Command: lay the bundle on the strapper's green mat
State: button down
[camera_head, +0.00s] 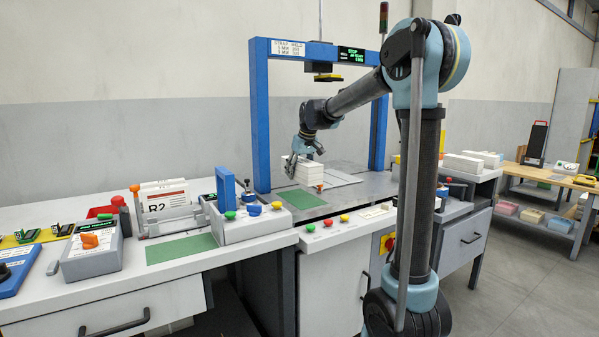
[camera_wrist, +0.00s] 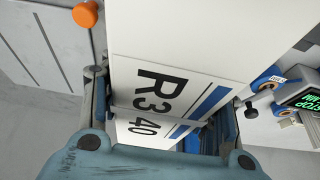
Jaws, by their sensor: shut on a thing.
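The white bundle (camera_head: 308,171) shows in the head view under the blue arch of the strapper (camera_head: 260,120), just behind its green mat (camera_head: 301,200). My gripper (camera_head: 298,160) is at the bundle with its fingers around it. In the wrist view the bundle (camera_wrist: 195,45) fills the middle, with a label reading R3 40 and blue bars, and my gripper (camera_wrist: 160,115) is shut on it. The mat looks bare in the head view. I cannot tell whether the bundle touches the surface below it.
A second green mat (camera_head: 180,248) lies on the left bench beside a rack of R2 sheets (camera_head: 165,197). Coloured buttons (camera_head: 327,223) line the strapper's front. The strapper head (camera_head: 325,77) hangs above the bundle. More white stacks (camera_head: 463,164) stand at the right.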

aim_at(297, 196)
jog(key=shift+f, duration=3.55)
jog(key=shift+f, duration=0.5)
jog(key=shift+c, duration=2.4)
grip_release()
